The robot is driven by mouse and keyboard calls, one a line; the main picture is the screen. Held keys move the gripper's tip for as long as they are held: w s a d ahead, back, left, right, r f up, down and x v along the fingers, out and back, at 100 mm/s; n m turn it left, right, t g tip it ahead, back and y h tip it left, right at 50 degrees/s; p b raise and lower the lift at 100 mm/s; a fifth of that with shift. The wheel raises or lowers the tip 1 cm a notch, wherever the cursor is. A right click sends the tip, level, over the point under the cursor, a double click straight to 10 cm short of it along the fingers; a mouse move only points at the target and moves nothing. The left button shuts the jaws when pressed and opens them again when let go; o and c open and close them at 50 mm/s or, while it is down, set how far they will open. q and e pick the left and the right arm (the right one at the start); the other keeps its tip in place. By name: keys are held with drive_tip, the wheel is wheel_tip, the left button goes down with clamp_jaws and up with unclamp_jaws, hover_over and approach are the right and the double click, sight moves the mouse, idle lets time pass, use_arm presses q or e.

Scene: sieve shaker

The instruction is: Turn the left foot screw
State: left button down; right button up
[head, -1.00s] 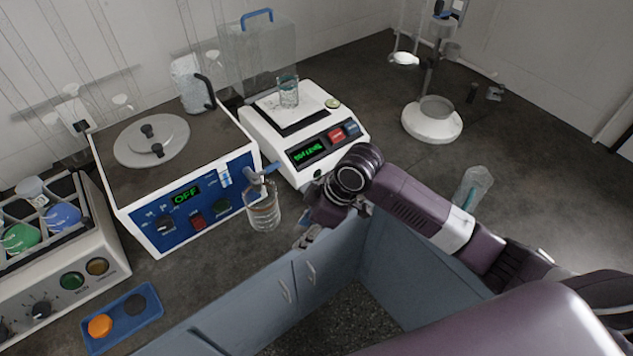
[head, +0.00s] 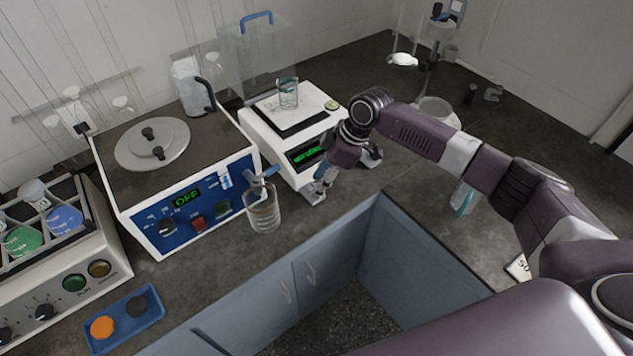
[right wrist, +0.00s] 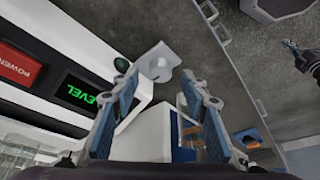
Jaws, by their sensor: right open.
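The balance (head: 262,140) stands in the middle of the counter, its display (right wrist: 90,97) reading LEVEL in green. A dark round knob (right wrist: 121,65), apparently the left foot screw, shows low on its front in the right wrist view, beside the left-hand fingertip. I cannot tell whether they touch. In the head view the arm hides it. My right gripper (head: 345,176) is open and points down at the balance's front; its blue-padded fingers (right wrist: 160,82) stand wide apart with nothing held.
The blue-fronted machine (head: 190,213) reading OFF and a glass bottle (head: 263,212) stand left of the gripper. A glass beaker (head: 288,92) stands on the balance pan. A blue tray (head: 123,316) lies front left. The counter's front edge is close below the gripper.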

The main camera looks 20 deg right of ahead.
drive_tip(key=shift+x, duration=1.1)
drive_tip(key=shift+c, duration=0.3)
clamp_jaws()
drive_tip(key=m+p, duration=0.1)
drive_tip(key=p, duration=0.1)
drive_tip(key=m+t+p, duration=0.1)
drive_tip(key=p, duration=0.2)
drive_tip(key=shift+s+a+r+m+h, duration=0.1)
drive_tip(key=shift+s+r+m+h, duration=0.05)
drive_tip(key=shift+r+m+h, duration=0.2)
drive_tip(key=shift+f+m+p, duration=0.2)
drive_tip(key=shift+m+p, duration=0.35)
drive_tip(key=shift+f, duration=0.15)
